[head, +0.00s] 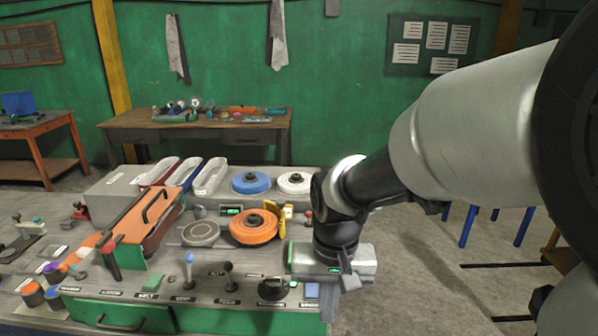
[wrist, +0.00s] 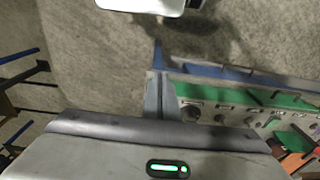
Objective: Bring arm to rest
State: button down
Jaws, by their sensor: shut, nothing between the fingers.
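My gripper (head: 328,303) hangs fingers-down from my arm at the right end of the workbench in the head view. It is shut and empty. In the wrist view its closed fingers (wrist: 159,92) stand together in front of the grey gripper body, which carries a green light. My arm reaches in from the right side of the head view, bent downward at the wrist. The gripper hides part of the bench's right edge.
The workbench (head: 205,282) holds an orange disc (head: 254,227), a blue disc (head: 251,183), a white disc (head: 294,183), an orange cover (head: 148,232) and upright levers (head: 189,270). Open floor (head: 430,260) lies right of the bench. A wooden table (head: 190,130) stands behind.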

jog(key=s+d+r+t, duration=0.4)
jog(key=s+d+r, duration=0.5)
jog(key=r, duration=0.3)
jog(key=shift+s+r+t+p, duration=0.15)
jog(key=shift+r+t+p, duration=0.05)
jog(key=shift+t+p, duration=0.2)
jog(key=shift+a, duration=0.1)
dwell(0.3)
